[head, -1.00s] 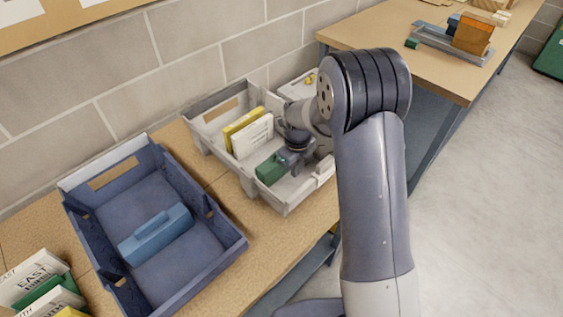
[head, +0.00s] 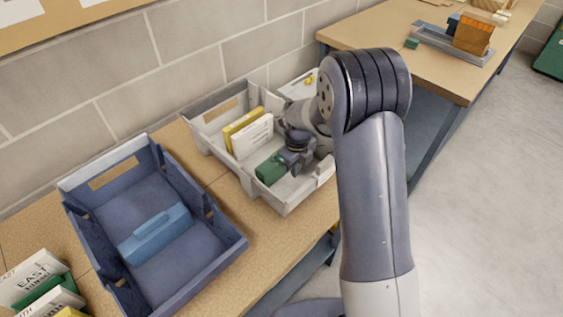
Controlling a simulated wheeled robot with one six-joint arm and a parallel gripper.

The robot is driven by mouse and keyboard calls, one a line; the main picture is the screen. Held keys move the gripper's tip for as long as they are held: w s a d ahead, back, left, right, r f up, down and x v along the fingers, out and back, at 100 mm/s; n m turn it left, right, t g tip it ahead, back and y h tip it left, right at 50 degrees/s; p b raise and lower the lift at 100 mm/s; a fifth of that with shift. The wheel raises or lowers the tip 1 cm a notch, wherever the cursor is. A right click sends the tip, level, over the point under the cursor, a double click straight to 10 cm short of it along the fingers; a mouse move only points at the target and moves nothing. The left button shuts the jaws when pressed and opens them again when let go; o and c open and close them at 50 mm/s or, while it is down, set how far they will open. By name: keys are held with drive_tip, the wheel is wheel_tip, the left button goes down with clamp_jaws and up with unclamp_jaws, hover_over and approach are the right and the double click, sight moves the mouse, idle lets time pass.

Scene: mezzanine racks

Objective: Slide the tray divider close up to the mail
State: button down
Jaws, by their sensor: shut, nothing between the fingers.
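Upright mail, a yellow piece (head: 243,124) and a white piece (head: 252,136), stands in the left half of the grey tray (head: 222,93). A green block (head: 270,168), possibly the tray divider, is in the same tray, to the front right of the mail. A gap shows between it and the white piece. My gripper (head: 285,162) is down inside the tray, shut and empty, close beside the green block. I cannot tell whether they touch. My wrist and arm hide part of the tray's right side.
A blue tray (head: 233,250) with a blue divider-like piece (head: 156,234) stands to the left. More mail pieces (head: 38,282) are at the lower left. The block wall (head: 180,60) runs close behind the trays. Another table (head: 365,28) stands at the back right.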

sight(274, 152)
drive_tip(key=shift+w+a, duration=0.1)
drive_tip(key=shift+w+a+p, duration=0.3)
drive_tip(key=shift+w+a, duration=2.85)
drive_tip(key=shift+w+a, duration=0.75)
drive_tip(key=shift+a, duration=0.05)
idle(0.5)
drive_tip(key=shift+d, duration=0.1)
drive_tip(key=shift+s+d, duration=0.5)
drive_tip(key=shift+s, duration=0.05)
wheel_tip(274, 152, up, 13)
drive_tip(key=p, duration=0.7)
